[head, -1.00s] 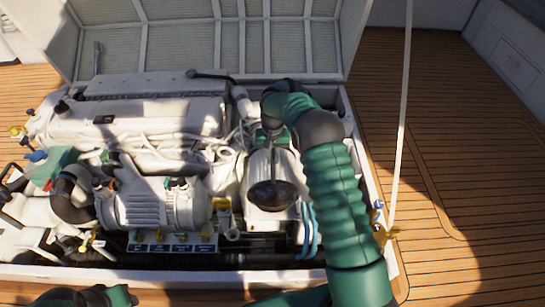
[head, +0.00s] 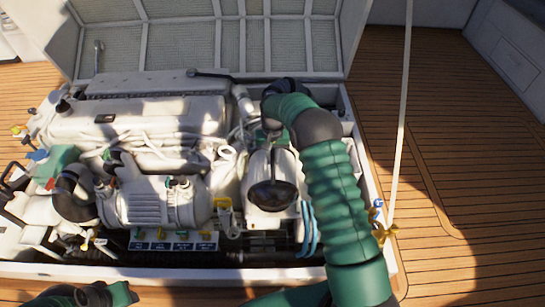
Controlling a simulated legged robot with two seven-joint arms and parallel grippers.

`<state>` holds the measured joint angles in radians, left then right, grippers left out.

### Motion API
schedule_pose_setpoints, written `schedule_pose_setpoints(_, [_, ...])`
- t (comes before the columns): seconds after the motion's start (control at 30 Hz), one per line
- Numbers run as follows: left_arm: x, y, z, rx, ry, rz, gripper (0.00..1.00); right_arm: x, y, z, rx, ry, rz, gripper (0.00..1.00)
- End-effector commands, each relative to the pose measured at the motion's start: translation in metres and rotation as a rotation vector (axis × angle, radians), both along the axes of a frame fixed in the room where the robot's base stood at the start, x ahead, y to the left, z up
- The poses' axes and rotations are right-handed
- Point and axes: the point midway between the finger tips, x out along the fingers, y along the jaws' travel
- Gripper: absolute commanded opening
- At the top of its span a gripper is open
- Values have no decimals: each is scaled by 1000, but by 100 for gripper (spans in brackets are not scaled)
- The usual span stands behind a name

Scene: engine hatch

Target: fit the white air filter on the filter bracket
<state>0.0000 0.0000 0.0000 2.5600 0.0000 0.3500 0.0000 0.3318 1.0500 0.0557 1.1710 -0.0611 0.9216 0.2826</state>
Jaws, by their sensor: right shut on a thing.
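The white air filter (head: 270,163), a pale rounded body with a dark glossy end (head: 272,195) facing me, is at the right part of the engine bay. My right gripper (head: 270,132) is shut on it at its far upper end, partly hidden behind my green arm and the filter. The filter is over a pale block (head: 268,220); I cannot tell whether they touch. The filter bracket cannot be made out clearly. Part of my left arm with its gripper (head: 95,296) shows at the bottom left edge, too cut off to read its jaws.
The white engine (head: 140,120) fills the left and middle of the bay, with a ribbed alternator-like unit (head: 150,203) in front. Blue hoses (head: 308,230) hang right of the filter. The raised hatch lid (head: 270,45) stands behind.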

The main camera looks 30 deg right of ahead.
Motion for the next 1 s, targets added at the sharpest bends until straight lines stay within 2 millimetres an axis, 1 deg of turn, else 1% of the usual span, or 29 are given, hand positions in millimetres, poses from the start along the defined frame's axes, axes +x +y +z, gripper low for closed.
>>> schedule_pose_setpoints(0.27, [0, 0, 1, 0, 0, 0, 36, 1, 0, 0, -1, -3, 0, 0])
schedule_pose_setpoints(0.3, [0, 0, 1, 0, 0, 0, 36, 1, 0, 0, -1, -3, 0, 19])
schedule_pose_setpoints(0.47, [0, 0, 1, 0, 0, 0, 36, 1, 0, -1, -1, -2, 0, 40])
schedule_pose_setpoints(0.77, [0, 0, 2, 0, 0, 0, 36, 0, 0, -1, 0, 2, 0, 40])
schedule_pose_setpoints(0.87, [0, 0, 6, 0, 0, 0, 36, 0, 0, 10, -1, -1, 0, 40])
schedule_pose_setpoints(0.97, [0, 0, 14, 0, 0, 0, 36, 1, 0, 33, -1, -3, 0, 40])
schedule_pose_setpoints(1.0, [0, 0, 17, 0, 0, 0, 36, 1, -1, 44, -2, -3, 0, 40])
